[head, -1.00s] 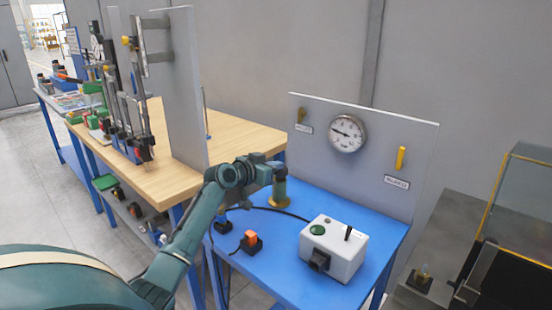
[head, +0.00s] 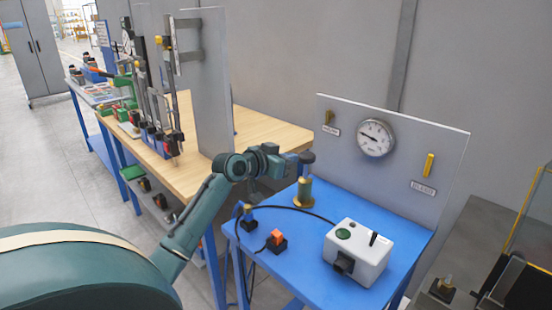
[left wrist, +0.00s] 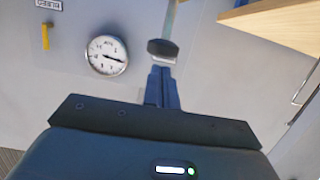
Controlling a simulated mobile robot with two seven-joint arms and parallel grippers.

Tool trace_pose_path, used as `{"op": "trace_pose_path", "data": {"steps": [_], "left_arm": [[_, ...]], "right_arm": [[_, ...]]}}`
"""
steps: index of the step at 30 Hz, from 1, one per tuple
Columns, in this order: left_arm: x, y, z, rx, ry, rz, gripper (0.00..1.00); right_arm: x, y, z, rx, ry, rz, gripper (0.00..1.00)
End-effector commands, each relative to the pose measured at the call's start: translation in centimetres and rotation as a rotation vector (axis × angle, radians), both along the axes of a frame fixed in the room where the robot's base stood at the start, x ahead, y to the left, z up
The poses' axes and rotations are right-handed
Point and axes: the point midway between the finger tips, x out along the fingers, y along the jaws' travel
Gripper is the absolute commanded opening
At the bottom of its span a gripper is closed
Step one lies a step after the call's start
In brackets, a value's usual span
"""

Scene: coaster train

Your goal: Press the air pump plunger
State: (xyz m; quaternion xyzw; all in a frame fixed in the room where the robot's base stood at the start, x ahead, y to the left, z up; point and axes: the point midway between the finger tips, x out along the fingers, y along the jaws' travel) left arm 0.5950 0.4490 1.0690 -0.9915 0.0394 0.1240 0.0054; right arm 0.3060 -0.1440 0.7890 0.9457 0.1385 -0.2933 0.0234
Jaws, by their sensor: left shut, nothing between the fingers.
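The air pump (head: 303,192) is a brass-coloured cylinder standing on the blue table, with a dark plunger knob (head: 307,157) on top. My left gripper (head: 293,160) is shut and empty, just left of the knob at about its height in the head view. In the left wrist view the shut fingers (left wrist: 162,85) point at the dark knob (left wrist: 162,48), with the pale plunger rod (left wrist: 170,20) beyond it. The fingertips are very close to the knob; I cannot tell whether they touch. My right gripper is not in view.
The blue table (head: 300,259) also holds a white box (head: 358,253) with a green button and an orange switch (head: 276,238). A grey panel behind carries a round gauge (head: 375,138) and yellow levers. A wooden workbench (head: 254,130) stands behind my left arm.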

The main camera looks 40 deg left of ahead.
Motion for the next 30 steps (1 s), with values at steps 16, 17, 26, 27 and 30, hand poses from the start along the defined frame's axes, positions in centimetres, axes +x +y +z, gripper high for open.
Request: {"op": "trace_pose_path", "data": {"steps": [16,17,26,27,30], "left_arm": [[-4.4,0.3,1.3,-0.001,-0.004,0.0,0.0],[-4.4,0.3,1.3,-0.001,-0.004,0.0,0.0],[-4.3,0.4,1.3,0.0,-0.005,0.0,0.0],[-4.3,0.4,1.3,0.0,-0.005,0.0,0.0],[-4.3,0.4,1.3,0.0,-0.005,0.0,0.0]], "right_arm": [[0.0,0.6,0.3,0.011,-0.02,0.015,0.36],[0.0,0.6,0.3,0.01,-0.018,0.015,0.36],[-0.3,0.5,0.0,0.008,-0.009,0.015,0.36],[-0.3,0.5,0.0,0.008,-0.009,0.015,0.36],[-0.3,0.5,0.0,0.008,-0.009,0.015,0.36]]}}
